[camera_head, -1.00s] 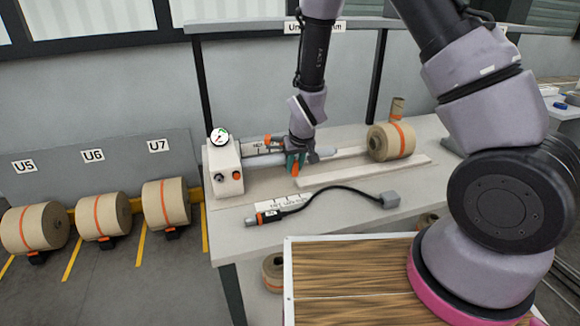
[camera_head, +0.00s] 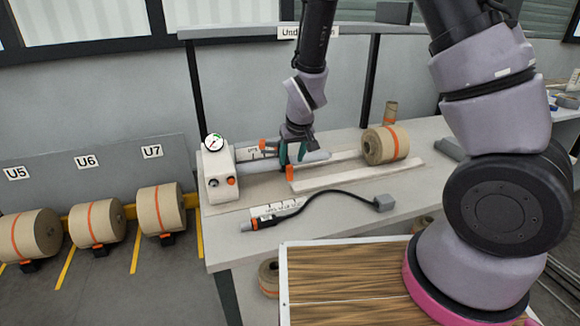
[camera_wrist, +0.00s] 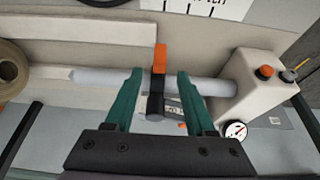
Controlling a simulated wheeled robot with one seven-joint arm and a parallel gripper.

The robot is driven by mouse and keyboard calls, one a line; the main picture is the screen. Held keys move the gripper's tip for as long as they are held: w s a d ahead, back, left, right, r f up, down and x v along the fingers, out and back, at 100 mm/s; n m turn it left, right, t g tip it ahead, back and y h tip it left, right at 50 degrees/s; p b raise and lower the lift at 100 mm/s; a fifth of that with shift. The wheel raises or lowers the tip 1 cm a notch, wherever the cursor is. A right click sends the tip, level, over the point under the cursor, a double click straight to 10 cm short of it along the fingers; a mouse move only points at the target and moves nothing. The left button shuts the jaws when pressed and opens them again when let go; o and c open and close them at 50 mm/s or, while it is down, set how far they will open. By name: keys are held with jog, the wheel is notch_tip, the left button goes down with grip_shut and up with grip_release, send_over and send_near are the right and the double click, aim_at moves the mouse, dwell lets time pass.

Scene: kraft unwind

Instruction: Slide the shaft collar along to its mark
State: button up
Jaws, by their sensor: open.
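The grey shaft (camera_head: 312,158) runs out to the right from a white end block (camera_head: 220,172) on the bench; it also shows in the wrist view (camera_wrist: 100,79). The collar, with an orange block (camera_wrist: 160,58) and a dark knob (camera_wrist: 155,107), sits around the shaft. Its orange part shows in the head view (camera_head: 290,173). My gripper (camera_wrist: 159,74) is open, its teal fingers straddling the shaft, one on each side of the collar, with a gap on both sides. It also shows in the head view (camera_head: 293,155). A marked plate (camera_head: 252,152) with a small orange piece (camera_head: 262,145) stands behind the shaft.
A round gauge (camera_wrist: 236,131) is on the end block. A low white rail (camera_head: 350,178) runs along the bench.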

jog(key=v, duration=0.4)
jog(key=shift+r, duration=0.15)
jog(key=s+d+r+m+y, duration=0.1)
jog(key=s+d+r+m, duration=0.1)
jog(key=d+r, duration=0.55)
jog(key=s+d+r+m+y, duration=0.15)
jog(key=d+r, duration=0.25)
jog(key=r, duration=0.7)
jog(key=s+d+r+m+t+h, duration=0.1)
jog(key=s+d+r+m, duration=0.1)
jog(key=s+d+r, duration=0.2)
jog(key=s+d+r+m+t, duration=0.1)
jog(key=s+d+r, duration=0.3)
jog(key=s, duration=0.5)
notch_tip(320, 180, up, 3)
jog(key=shift+s+d+f+m+t+h, duration=0.1)
jog(key=shift+s+d+m+t+h, duration=0.1)
jog(key=shift+d+m+t+h, duration=0.2)
